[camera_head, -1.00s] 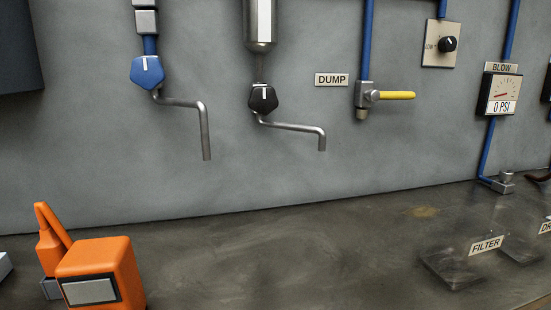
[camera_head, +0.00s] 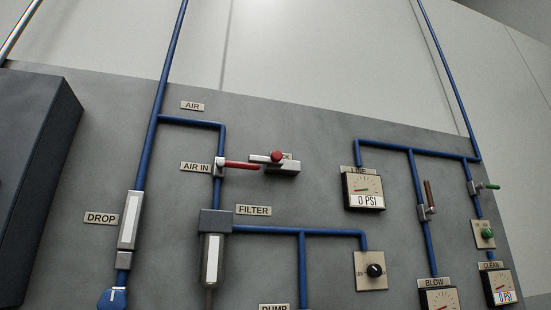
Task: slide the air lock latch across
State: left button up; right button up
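The air lock latch (camera_head: 275,161) is a grey block with a round red knob (camera_head: 277,156), mounted on the grey panel in the upper middle of the head view. Its label is mostly hidden behind the knob. The red handle (camera_head: 241,165) of the AIR IN valve (camera_head: 219,168) points right, and its end is close to the left end of the latch. I cannot tell whether they touch. Neither of my grippers is in view.
Blue pipes (camera_head: 172,75) run over the panel. A gauge (camera_head: 364,192) reading 0 PSI is right of the latch. A FILTER label (camera_head: 253,210) and a black knob (camera_head: 375,270) are below. A dark box (camera_head: 36,170) juts out at the left.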

aim_at(277, 160)
jog(key=j+u, duration=0.1)
jog(key=j, duration=0.4)
jog(key=i+j+u, duration=0.15)
jog(key=j, duration=0.3)
jog(key=j+u, duration=0.1)
jog(key=j, duration=0.4)
jog(key=i, duration=0.05)
